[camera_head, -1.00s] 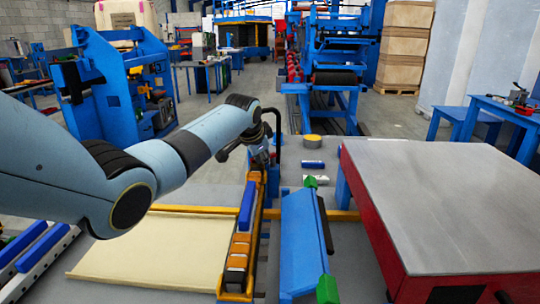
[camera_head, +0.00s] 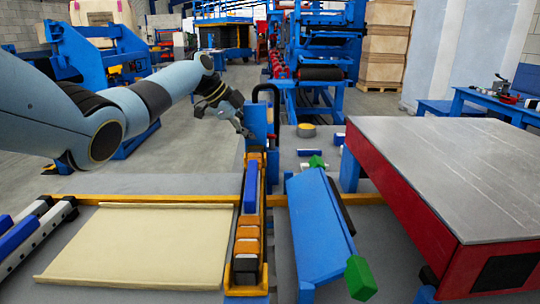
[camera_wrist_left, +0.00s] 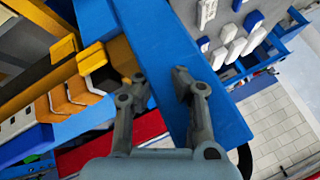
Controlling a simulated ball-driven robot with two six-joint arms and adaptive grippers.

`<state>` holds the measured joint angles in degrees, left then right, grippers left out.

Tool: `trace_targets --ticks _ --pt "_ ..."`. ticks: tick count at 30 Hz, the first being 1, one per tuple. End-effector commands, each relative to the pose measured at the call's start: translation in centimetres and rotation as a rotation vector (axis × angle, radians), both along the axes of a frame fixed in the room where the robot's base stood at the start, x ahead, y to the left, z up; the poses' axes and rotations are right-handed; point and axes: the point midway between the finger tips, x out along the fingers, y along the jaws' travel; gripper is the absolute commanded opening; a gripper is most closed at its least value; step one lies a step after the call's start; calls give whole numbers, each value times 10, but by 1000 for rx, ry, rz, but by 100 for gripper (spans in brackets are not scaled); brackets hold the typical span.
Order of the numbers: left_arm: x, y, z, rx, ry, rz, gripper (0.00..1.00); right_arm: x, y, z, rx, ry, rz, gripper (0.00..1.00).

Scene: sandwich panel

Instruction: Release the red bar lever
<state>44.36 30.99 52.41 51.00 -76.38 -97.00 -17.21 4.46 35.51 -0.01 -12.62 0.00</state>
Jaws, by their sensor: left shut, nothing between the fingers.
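I cannot make out a red bar lever for certain in either view. My left gripper (camera_head: 241,127) is near the far end of the narrow orange-and-blue rail (camera_head: 246,230), beside a blue upright post (camera_head: 257,125). In the left wrist view the gripper (camera_wrist_left: 158,80) is shut and empty, in front of a long blue bar (camera_wrist_left: 170,45). I cannot tell whether it touches the bar. A red strip (camera_wrist_left: 108,152) shows below the fingers, partly hidden by the gripper. My right gripper is not in view.
A grey-topped table with red sides (camera_head: 430,170) stands at the right. A tilted blue panel with green ends (camera_head: 320,225) lies between it and the rail. A cream sheet (camera_head: 140,245) lies left of the rail.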

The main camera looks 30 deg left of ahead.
Motion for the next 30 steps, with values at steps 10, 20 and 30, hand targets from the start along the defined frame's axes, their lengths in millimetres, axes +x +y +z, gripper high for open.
trace_targets --ticks 10,20,30 --pt "3 2 2 1 -1 -58 0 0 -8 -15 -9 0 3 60" --pt "7 -7 1 1 0 -57 0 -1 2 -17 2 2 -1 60" --pt "10 -12 1 1 -1 -56 0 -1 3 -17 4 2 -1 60"
